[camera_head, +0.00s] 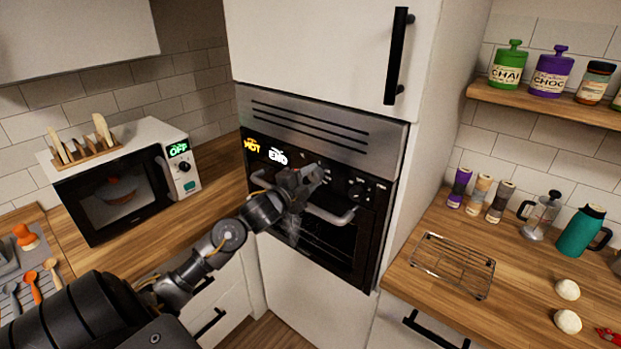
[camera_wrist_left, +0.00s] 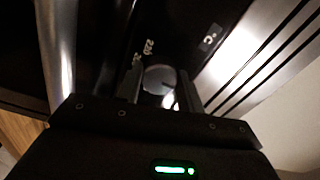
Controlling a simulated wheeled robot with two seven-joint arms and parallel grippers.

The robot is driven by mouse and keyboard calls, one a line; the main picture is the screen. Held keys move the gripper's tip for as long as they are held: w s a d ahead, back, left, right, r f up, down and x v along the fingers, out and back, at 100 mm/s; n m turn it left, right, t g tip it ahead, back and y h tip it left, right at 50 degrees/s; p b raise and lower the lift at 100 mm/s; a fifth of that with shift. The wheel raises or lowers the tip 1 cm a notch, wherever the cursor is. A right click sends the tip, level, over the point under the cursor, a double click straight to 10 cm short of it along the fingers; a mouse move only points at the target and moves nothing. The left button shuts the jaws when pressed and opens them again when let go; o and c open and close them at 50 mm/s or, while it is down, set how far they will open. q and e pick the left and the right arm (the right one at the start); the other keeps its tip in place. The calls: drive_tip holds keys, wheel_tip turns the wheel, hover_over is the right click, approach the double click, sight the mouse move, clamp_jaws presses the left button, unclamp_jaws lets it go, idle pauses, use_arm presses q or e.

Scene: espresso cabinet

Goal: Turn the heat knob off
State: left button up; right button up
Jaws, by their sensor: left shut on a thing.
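The oven (camera_head: 330,235) is built into the tall white cabinet, with a black control panel under a steel vent. The panel shows a yellow "HOT" sign (camera_head: 252,145) and a white sign (camera_head: 277,156) that seems to read "END". My left gripper (camera_head: 318,175) is at the middle of the panel and hides part of it. In the left wrist view a round grey knob (camera_wrist_left: 158,79) sits between its two fingers, and the gripper is shut on it. Small white marks show beside the knob. Another knob (camera_head: 357,190) is free to the right. My right gripper is out of view.
The oven door handle (camera_head: 335,214) runs just below my left gripper. A microwave (camera_head: 120,180) with a green "OFF" display stands on the left counter. The right counter holds a wire rack (camera_head: 453,265), a French press (camera_head: 541,215) and a teal jug (camera_head: 582,231).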

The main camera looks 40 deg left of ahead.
use_arm(q)
drive_tip(key=o, duration=1)
drive_tip(key=shift+s+f, duration=0.1)
drive_tip(key=shift+s, duration=0.3)
drive_tip(key=shift+s+d+b, duration=0.1)
drive_tip(key=shift+s+b, duration=1.8)
drive_tip(key=shift+s, duration=3.15)
